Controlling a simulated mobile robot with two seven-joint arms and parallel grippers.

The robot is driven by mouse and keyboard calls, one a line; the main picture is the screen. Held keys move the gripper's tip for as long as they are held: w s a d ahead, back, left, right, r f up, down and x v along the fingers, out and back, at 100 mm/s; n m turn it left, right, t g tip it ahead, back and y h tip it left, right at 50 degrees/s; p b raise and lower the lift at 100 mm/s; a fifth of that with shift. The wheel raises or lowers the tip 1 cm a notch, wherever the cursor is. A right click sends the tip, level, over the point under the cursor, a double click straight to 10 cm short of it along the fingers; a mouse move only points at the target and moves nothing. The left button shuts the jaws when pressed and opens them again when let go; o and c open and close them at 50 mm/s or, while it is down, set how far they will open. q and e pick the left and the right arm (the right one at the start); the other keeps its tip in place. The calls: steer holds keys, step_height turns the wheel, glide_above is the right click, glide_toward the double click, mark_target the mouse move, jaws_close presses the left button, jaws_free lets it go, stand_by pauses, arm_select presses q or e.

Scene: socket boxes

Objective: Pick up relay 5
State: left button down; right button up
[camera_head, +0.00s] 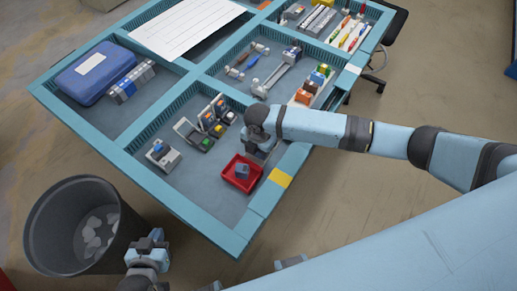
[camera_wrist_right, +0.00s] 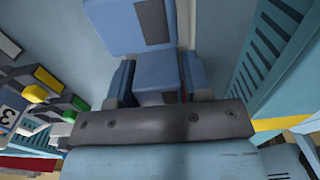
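No label reading relay 5 is legible. A small blue-grey block (camera_head: 241,170) lies in a red tray (camera_head: 254,182) in the front compartment. My right gripper (camera_head: 260,152) points down just beyond and right of that tray. In the right wrist view a blue block (camera_wrist_right: 156,72) sits between the two fingers of my right gripper (camera_wrist_right: 157,82). The fingers flank it closely, but whether they press on it I cannot tell. Beyond it is a light-blue piece with a grey patch (camera_wrist_right: 153,23). My left gripper (camera_head: 148,245) is low at the left, beside the bin, its fingertips unclear.
Several modules (camera_head: 205,125) and a small grey unit (camera_head: 162,154) stand left of the tray. The blue table rim (camera_head: 208,228) and dividers bound the compartments. A blue case (camera_head: 90,70) lies at the far left. A dark bin (camera_head: 72,225) stands on the floor.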

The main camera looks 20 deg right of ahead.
steer(key=c, duration=0.5)
arm_select(q)
steer(key=shift+f, duration=0.1)
arm_select(e)
steer(key=shift+c, duration=0.2)
steer(key=shift+r, duration=0.1)
